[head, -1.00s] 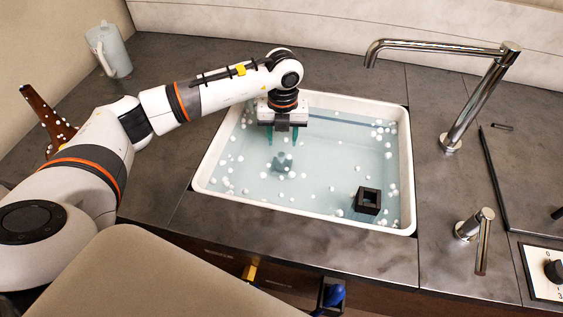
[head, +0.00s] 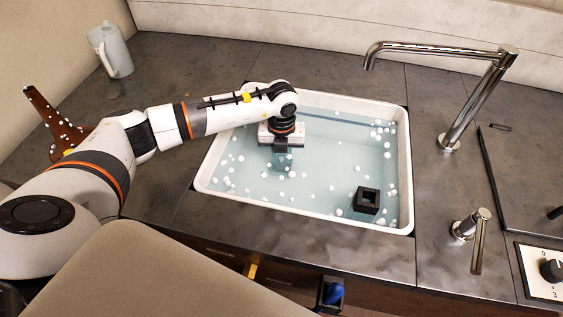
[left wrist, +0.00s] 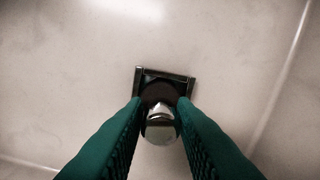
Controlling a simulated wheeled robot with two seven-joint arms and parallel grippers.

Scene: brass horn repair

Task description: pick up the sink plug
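The sink plug (left wrist: 160,124) shows in the left wrist view as a shiny metal knob in front of a dark square fitting on the pale sink floor. My left gripper (left wrist: 160,104) is open, with one green finger on each side of the knob and a small gap to each. In the head view the left gripper (head: 283,160) points straight down into the water of the white sink (head: 404,150). The plug is hidden below it there. My right gripper is not in view.
A black square block with a hole (head: 367,200) sits in the sink, right of my gripper. White foam bits float around. A tall tap (head: 470,105) and a lever (head: 478,240) stand right. A pale jug (head: 110,50) stands back left.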

